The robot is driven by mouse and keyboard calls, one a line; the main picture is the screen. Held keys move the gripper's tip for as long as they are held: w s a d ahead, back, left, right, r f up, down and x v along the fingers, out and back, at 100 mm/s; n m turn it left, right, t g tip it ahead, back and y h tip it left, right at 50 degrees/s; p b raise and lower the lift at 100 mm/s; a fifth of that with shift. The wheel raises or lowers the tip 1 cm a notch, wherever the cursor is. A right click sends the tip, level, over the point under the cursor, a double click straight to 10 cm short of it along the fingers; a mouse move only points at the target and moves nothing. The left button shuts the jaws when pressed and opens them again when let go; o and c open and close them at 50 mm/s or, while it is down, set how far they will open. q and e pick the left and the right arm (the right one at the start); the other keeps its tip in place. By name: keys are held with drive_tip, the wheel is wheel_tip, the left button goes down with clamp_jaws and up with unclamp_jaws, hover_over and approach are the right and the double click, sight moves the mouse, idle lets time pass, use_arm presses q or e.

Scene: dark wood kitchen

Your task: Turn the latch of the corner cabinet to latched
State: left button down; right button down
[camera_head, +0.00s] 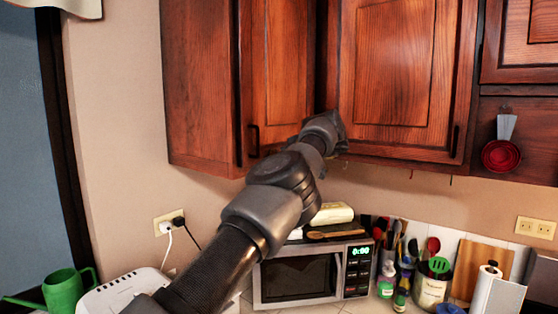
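The corner cabinet is a reddish-brown wooden wall unit. Its left door (280,70) has a dark handle (254,141) at the lower left, and its right door (400,60) has a dark handle (455,140) at the lower right. Both doors look closed. I cannot make out the latch; it may be hidden. My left arm rises from the lower left, and its gripper (336,128) is at the lower edge of the cabinet, near the inner corner between the doors. The fingers are too hidden to tell their opening or any contact. My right gripper is out of view.
A microwave (300,278) stands below, with packages and a wooden spoon on top. Right of it are bottles, a utensil crock (431,291) and a paper towel roll (486,285). A green watering can (63,291) is at lower left. Measuring cups (502,156) hang at right.

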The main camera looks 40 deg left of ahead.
use_arm(q)
drive_tip(key=shift+r, duration=0.25)
drive_tip(key=c, duration=1.4)
unclamp_jaws()
drive_tip(key=shift+f, duration=0.15)
drive_tip(key=shift+d, duration=0.1)
drive_tip(key=v, duration=1)
drive_tip(key=shift+d, duration=0.3)
